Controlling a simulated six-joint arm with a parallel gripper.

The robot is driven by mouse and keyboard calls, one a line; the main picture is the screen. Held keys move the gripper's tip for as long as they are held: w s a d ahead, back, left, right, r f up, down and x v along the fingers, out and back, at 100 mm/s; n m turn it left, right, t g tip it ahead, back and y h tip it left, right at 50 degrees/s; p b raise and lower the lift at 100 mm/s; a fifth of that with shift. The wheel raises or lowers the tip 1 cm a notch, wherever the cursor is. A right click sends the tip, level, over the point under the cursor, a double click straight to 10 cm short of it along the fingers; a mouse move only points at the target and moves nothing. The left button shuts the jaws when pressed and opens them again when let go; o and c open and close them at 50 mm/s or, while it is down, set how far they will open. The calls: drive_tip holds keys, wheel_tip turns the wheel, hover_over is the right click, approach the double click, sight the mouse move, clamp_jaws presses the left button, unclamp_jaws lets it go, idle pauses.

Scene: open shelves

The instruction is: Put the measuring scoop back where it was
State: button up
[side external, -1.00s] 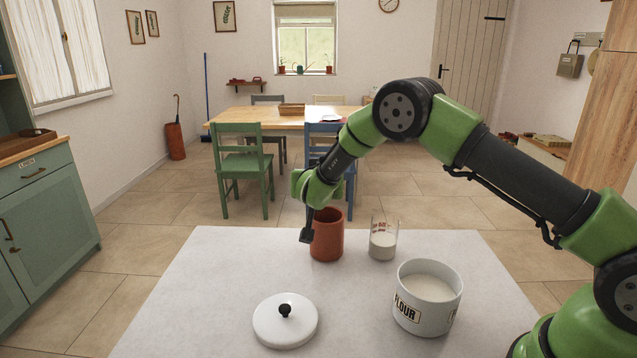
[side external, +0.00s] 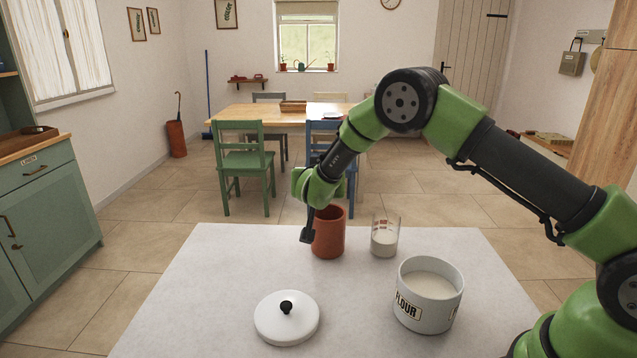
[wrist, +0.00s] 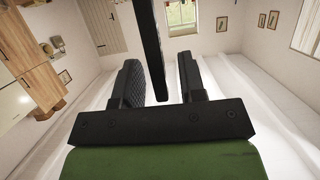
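My gripper (side external: 309,207) is over the table, just left of the top of a terracotta crock (side external: 329,234). The dark measuring scoop (side external: 307,235) hangs down from it, its lower end in front of the crock's left side. A white canister marked FLOUR (side external: 427,300) stands open at the right, with pale flour inside. Its white lid with a black knob (side external: 286,322) lies on the table to the left.
A clear measuring glass (side external: 385,236) with white contents and red marks stands right of the crock. The white tabletop (side external: 220,270) is clear at the left and between the lid and crock. Chairs and a dining table are well behind.

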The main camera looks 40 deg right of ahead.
drive_tip(key=v, duration=1)
drive_tip(key=s+a+r+n+t+y, duration=0.1)
drive_tip(key=s+a+r+y, duration=0.15)
drive_tip(key=r+y, duration=0.35)
drive_tip(key=s+a+r+n+t+y, duration=0.1)
drive_tip(key=s+a+r+t+y, duration=0.2)
drive_tip(key=r, duration=0.5)
drive_tip(key=s+d+n+g+y, duration=0.1)
drive_tip(key=s+g, duration=0.2)
drive_tip(key=s, duration=0.7)
drive_tip(key=s+d+f+n+g+y, duration=0.1)
drive_tip(key=s+n+g, duration=0.1)
drive_tip(key=s, duration=0.9)
drive_tip(key=shift+s+d+f+g+y, duration=0.15)
drive_tip(key=shift+s+f+g+y, duration=0.2)
drive_tip(key=shift+g, duration=0.45)
